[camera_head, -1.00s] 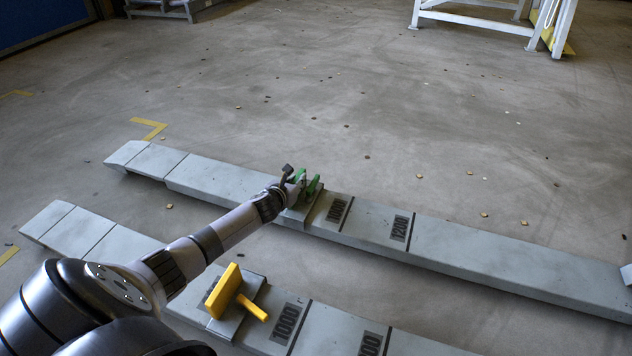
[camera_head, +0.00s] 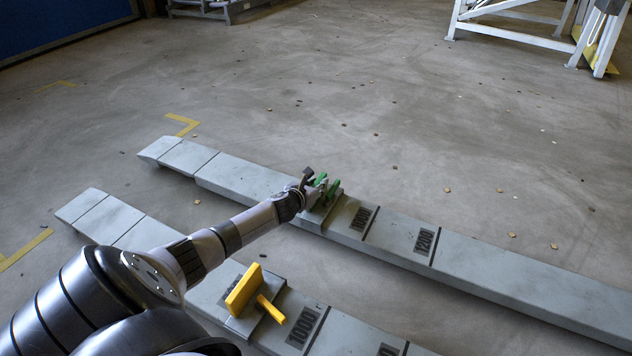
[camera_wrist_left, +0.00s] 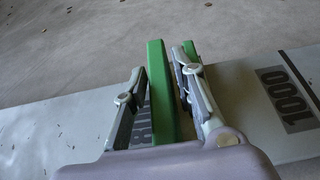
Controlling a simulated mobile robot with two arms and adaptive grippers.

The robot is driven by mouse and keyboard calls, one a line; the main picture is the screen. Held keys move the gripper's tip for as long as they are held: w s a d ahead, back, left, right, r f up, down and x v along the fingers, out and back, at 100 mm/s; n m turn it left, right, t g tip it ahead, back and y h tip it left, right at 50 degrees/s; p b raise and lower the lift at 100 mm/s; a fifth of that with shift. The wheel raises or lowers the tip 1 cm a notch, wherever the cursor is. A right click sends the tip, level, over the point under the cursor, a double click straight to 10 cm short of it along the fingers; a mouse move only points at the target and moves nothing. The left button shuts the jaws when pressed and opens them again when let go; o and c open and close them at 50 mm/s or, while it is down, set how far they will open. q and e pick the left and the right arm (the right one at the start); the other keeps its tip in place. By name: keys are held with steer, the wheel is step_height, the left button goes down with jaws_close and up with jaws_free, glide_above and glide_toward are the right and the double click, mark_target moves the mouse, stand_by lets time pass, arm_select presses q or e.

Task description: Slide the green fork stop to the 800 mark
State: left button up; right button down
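The green fork stop (camera_head: 334,189) sits on the far grey fork beam, left of that beam's 1000 mark (camera_head: 361,218). My left gripper (camera_head: 318,187) is at its upright green part. The 1000 mark (camera_wrist_left: 289,98) is to the right there. My right gripper is out of view.
The near parallel fork beam (camera_head: 120,222) carries a yellow stop (camera_head: 245,290), close below my left arm, and its own 1000 mark (camera_head: 303,327). The far beam's 1200 mark (camera_head: 425,242) is farther right. Open concrete floor (camera_head: 350,110) lies behind, with scattered small bits.

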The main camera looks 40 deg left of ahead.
arm_select(q)
steer(key=v, duration=1.2)
stand_by(0.4)
